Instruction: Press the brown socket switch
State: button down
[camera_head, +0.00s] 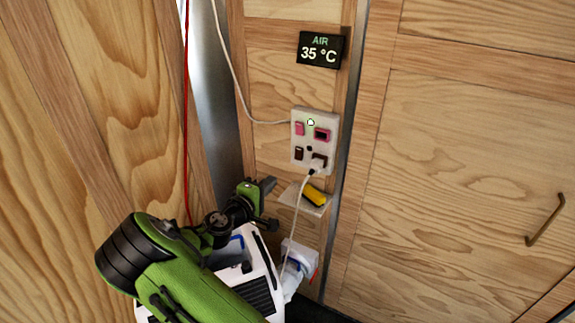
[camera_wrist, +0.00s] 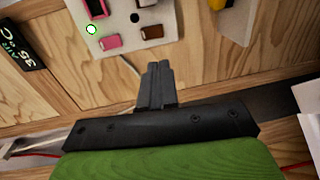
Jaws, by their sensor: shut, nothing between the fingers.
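The brown switch (camera_head: 299,153) sits at the lower left of a white socket panel (camera_head: 295,168) on the wooden wall. It also shows in the wrist view (camera_wrist: 152,32). A pink switch (camera_head: 299,129) is above it. A brown socket (camera_head: 321,158) is to its right, with a white plug (camera_head: 314,170) in it. A pink socket (camera_head: 322,134) is at the upper right, and a green light (camera_head: 310,122) glows at the top. My gripper (camera_head: 270,185) is shut and empty, below and left of the panel. In the wrist view its fingertips (camera_wrist: 157,70) point toward the panel, apart from the brown switch.
A white cable (camera_head: 297,215) hangs from the plug. A small shelf (camera_head: 291,195) with a yellow object (camera_head: 315,195) is just below the panel. A black display (camera_head: 320,49) reads AIR 35 °C above. A metal post (camera_head: 213,90) and red cable (camera_head: 186,110) stand left.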

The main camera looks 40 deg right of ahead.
aim_at(298, 159)
jog(key=b+x, duration=0.1)
jog(key=x, duration=1.3)
jog(key=shift+f+b, duration=0.1)
jog(key=shift+b, duration=0.2)
